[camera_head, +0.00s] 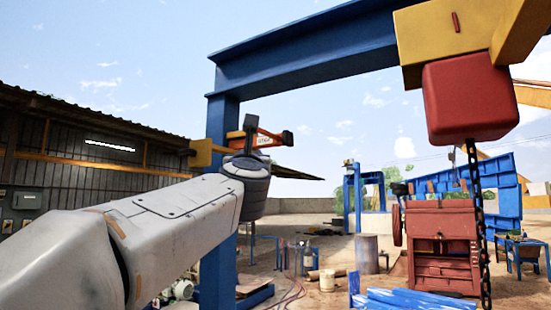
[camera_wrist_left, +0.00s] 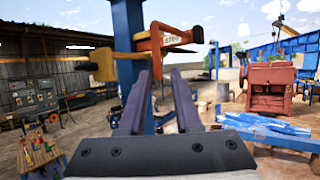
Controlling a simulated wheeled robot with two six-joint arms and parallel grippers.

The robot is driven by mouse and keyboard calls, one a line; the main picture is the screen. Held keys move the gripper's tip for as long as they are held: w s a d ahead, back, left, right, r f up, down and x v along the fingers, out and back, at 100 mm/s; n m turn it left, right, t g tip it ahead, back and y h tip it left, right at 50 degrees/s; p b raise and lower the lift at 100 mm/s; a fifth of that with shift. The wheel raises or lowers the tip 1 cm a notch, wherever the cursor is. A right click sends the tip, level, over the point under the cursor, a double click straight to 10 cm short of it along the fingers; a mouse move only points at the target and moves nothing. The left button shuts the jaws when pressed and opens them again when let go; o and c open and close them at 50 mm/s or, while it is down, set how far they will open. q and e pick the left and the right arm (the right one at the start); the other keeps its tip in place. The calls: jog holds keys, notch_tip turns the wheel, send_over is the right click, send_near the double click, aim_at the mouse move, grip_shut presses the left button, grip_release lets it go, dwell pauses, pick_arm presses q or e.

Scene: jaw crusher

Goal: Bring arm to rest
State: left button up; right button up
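My left arm (camera_head: 180,215) reaches up from the lower left in the head view, its wrist in front of the blue post. My left gripper (camera_head: 250,125) is seen from behind there and is partly hidden by the wrist. In the left wrist view, the two dark fingers of the gripper (camera_wrist_left: 161,75) stand apart, with nothing between them. An orange fitting with lettering (camera_wrist_left: 172,42) shows beyond the fingertips; I cannot tell how far away it is. My right gripper is in neither view.
A blue gantry post (camera_head: 217,125) and beam (camera_head: 300,55) frame the scene. A red block (camera_head: 468,97) hangs at upper right, with a chain (camera_head: 481,220) below. A red crusher (camera_head: 440,245) stands behind blue beams (camera_head: 410,300). A shed (camera_head: 80,165) is at left.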

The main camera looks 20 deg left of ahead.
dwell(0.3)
pick_arm(q)
jog(key=w+d+f+m+g+h+b, duration=0.2)
jog(key=d+f+m+g+h, duration=0.3)
jog(key=d+f+m+h, duration=1.3)
jog(key=s+d+f+m+g+y, duration=0.1)
jog(key=s+d+f+m+g, duration=0.15)
jog(key=d+f+m, duration=0.4)
jog(key=s+d+f+m+g+y, duration=0.1)
jog(key=s+d+f+m, duration=0.2)
jog(key=f, duration=0.6)
jog(key=s+d+f+m+g+y+b, duration=0.1)
jog(key=s+f+m+g, duration=0.3)
jog(key=s+f+m, duration=0.45)
jog(key=s+f+m+g+y+b, duration=0.1)
jog(key=s+f+m+g, duration=0.4)
jog(key=f, duration=0.7)
jog(key=s+a+f+m+g+y, duration=0.1)
jog(key=s+a+f+m+y, duration=0.1)
jog(key=s+f, duration=0.3)
jog(key=s+a+f+m+g+y+b, duration=0.1)
jog(key=s+a+f+m, duration=0.3)
jog(key=s, duration=0.4)
jog(key=shift+s+a+f+m+g+y, duration=0.35)
jog(key=shift+a+m+g+y, duration=0.2)
jog(key=shift+a, duration=0.2)
jog(key=shift+d, duration=0.1)
